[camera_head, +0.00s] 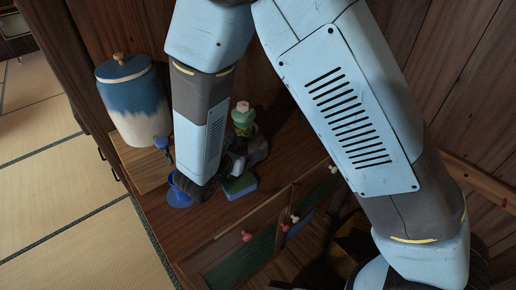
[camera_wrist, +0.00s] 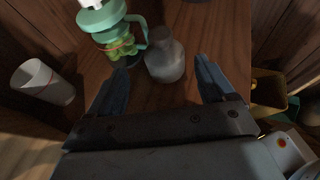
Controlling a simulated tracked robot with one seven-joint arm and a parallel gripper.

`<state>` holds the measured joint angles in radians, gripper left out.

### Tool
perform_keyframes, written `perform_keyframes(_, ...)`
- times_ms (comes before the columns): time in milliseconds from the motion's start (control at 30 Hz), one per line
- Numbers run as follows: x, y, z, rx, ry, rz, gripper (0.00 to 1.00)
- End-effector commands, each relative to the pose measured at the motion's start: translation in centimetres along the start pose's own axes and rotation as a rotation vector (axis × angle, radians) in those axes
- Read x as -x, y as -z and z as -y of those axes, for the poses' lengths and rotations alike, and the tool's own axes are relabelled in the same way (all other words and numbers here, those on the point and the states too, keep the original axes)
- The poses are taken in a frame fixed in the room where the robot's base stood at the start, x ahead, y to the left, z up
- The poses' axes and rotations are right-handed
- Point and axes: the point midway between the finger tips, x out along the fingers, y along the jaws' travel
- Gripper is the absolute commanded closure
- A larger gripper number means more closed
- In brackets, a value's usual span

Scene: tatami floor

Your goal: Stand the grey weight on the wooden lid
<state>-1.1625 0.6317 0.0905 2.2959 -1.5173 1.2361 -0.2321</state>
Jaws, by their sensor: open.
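The grey weight (camera_wrist: 165,62) is a rounded, bottle-shaped piece with a darker narrow top, upright on the brown wooden surface in the wrist view. My gripper (camera_wrist: 162,76) is open, with one blue finger to the left of the weight and one to the right. The weight is between and slightly beyond the fingers, and no finger clearly touches it. In the head view my arm hides most of the gripper. I cannot pick out the wooden lid with certainty; a flat wooden piece (camera_head: 147,166) lies below the blue-and-white crock (camera_head: 135,100).
A green jug (camera_wrist: 105,28) with a handle stands close left of the weight. A white cup (camera_wrist: 43,82) is farther left, and a yellowish container (camera_wrist: 266,94) is at right.

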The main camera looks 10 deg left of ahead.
Motion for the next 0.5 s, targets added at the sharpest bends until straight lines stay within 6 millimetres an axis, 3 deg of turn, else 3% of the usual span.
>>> perform_keyframes(233,-4.3,0.0,0.1,-0.001,0.004,-0.001,0.17)
perform_keyframes(500,-6.1,0.0,0.1,-0.002,0.002,-0.001,0.17)
